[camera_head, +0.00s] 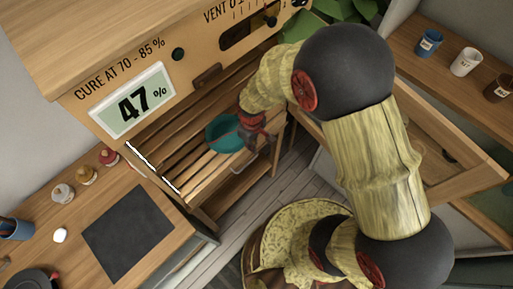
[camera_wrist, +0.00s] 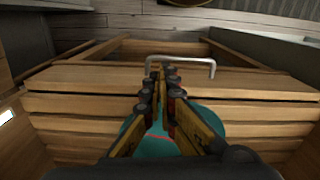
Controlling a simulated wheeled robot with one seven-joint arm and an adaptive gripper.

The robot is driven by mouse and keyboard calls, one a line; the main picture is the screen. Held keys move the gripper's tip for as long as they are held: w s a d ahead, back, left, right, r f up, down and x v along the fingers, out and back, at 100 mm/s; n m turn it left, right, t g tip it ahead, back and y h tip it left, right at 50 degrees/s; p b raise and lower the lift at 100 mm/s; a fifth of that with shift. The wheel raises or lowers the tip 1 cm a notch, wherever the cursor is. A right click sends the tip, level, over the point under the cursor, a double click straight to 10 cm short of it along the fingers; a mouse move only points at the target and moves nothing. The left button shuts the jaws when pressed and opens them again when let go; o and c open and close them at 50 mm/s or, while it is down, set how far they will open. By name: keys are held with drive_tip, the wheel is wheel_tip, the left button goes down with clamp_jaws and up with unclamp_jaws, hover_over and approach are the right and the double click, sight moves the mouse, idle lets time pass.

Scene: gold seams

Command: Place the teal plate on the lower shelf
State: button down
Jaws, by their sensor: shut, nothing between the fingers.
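The teal plate (camera_head: 222,134) lies on a slatted wooden shelf (camera_head: 170,141) inside the cabinet; my gripper partly covers its right side. In the wrist view the plate (camera_wrist: 158,147) shows below and between the fingers, with a reddish line across it. My gripper (camera_head: 264,152) is at the plate's right edge, near the shelf front. In the wrist view my gripper (camera_wrist: 165,70) is shut with nothing between its fingertips, which reach past the plate toward a metal handle (camera_wrist: 212,68). Another wooden level (camera_head: 238,187) shows lower down, partly hidden.
A worktop with a dark mat (camera_head: 128,232) and small bottles stands at left. An open wooden-framed door (camera_head: 455,183) is at right, under a shelf with cups (camera_head: 464,62).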

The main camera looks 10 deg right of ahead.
sight(228, 134)
idle(0.3)
drive_tip(key=shift+w+a, duration=1.2)
drive_tip(key=shift+w, duration=0.3)
